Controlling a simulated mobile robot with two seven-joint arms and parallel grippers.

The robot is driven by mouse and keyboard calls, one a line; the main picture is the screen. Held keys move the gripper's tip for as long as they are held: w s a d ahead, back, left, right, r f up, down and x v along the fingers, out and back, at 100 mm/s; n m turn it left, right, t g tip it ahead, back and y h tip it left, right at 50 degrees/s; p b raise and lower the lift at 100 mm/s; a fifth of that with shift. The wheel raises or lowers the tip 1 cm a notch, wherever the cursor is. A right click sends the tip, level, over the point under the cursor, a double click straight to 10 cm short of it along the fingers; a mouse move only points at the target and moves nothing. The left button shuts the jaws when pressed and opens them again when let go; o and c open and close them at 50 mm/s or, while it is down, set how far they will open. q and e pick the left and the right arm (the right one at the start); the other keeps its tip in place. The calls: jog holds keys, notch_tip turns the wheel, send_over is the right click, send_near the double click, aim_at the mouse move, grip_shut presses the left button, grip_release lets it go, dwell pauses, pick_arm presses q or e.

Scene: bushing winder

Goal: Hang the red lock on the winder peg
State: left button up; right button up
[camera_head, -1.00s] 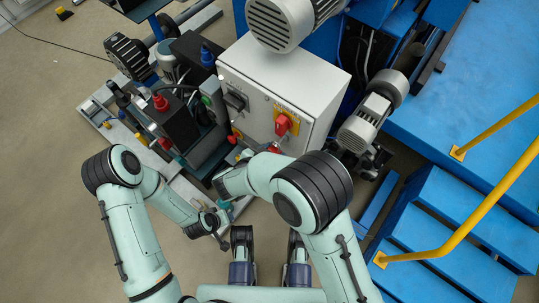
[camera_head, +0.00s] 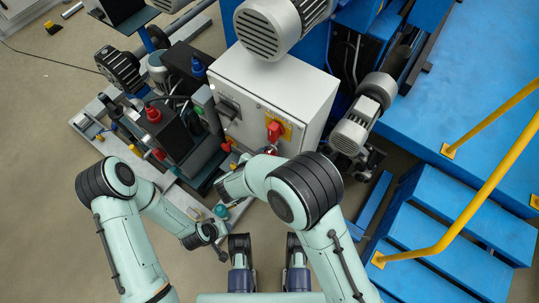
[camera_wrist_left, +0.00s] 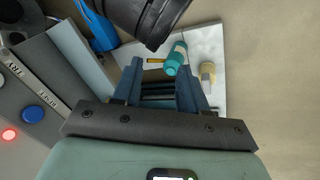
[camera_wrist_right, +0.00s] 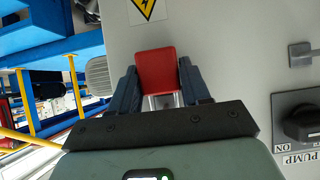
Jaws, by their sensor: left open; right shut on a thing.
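The red lock (camera_wrist_right: 157,68), a red block with a pale metal shackle, is between the fingers of my right gripper (camera_wrist_right: 157,80) in the right wrist view. The gripper is shut on it, in front of the grey cabinet face. In the head view the forearm largely hides this gripper. My left gripper (camera_wrist_left: 160,72) is open and empty in the left wrist view, above a pale plate with a teal bottle. I cannot pick out the winder peg for sure. A red rotary switch (camera_head: 274,131) on a yellow plate sits on the cabinet front, close beyond my right gripper.
The grey cabinet (camera_head: 300,85) stands ahead, with a motor (camera_head: 272,30) above it. Dark machine parts (camera_head: 165,130) crowd its left side. Blue steps (camera_head: 450,215) with a yellow rail (camera_head: 480,205) stand at the right. Open floor lies at the left.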

jog(key=o, duration=1.2)
pick_arm(q)
jog(key=s+d+r+g+h+p, duration=0.1)
jog(key=s+d+r+g+p, duration=0.1)
jog(key=s, duration=0.4)
notch_tip(320, 180, up, 2)
jog(key=shift+d+r+p, duration=0.25)
jog(key=shift+d+p, duration=0.25)
jog(key=shift+p, duration=0.45)
pick_arm(e)
jog(key=v, duration=1.3)
jog(key=shift+s+a, duration=0.1)
jog(key=shift+s, duration=0.15)
